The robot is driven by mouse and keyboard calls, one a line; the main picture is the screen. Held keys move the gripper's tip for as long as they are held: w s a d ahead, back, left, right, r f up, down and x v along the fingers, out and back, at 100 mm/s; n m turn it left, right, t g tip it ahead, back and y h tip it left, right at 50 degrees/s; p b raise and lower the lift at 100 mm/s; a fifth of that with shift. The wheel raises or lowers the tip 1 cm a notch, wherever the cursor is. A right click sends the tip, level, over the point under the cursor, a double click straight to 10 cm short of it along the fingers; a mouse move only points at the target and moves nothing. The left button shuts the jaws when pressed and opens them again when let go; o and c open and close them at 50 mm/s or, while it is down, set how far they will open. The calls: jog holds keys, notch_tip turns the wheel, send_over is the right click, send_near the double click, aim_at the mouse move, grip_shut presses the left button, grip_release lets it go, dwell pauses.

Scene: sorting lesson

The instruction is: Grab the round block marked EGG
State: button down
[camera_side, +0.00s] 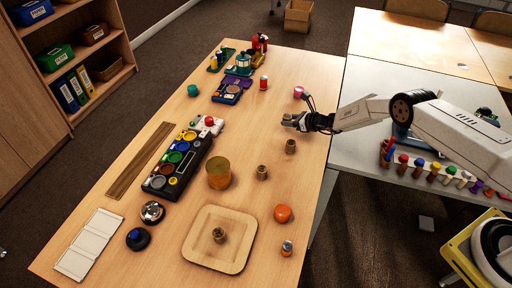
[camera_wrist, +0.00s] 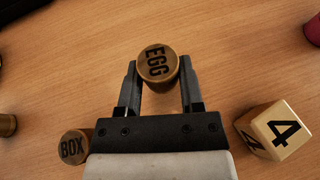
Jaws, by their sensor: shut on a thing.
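The round wooden block marked EGG (camera_wrist: 157,62) sits between my two fingertips in the wrist view, its dark lettering facing the camera. My gripper (camera_wrist: 158,82) is shut on its sides. In the side view my gripper (camera_side: 291,121) is over the right part of the wooden table; the block in its jaws is too small to make out there. Whether the block touches the table or hangs above it, I cannot tell.
A round block marked BOX (camera_wrist: 75,146) lies left of my gripper and a cube marked 4 (camera_wrist: 276,130) right of it. A square wooden tray (camera_side: 195,252), an amber cup (camera_side: 219,175) and an orange ball (camera_side: 283,213) stand on the table (camera_side: 330,75).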

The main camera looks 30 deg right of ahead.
jog(key=shift+s+r, duration=0.5)
jog(key=shift+r, duration=0.3)
jog(key=shift+s+r, duration=0.5)
jog(key=shift+r, duration=0.3)
jog(key=s+r, duration=0.7)
jog(key=s, duration=0.5)
jog(key=shift+r, duration=0.2)
jog(key=shift+d, duration=0.1)
jog(key=shift+s, duration=0.1)
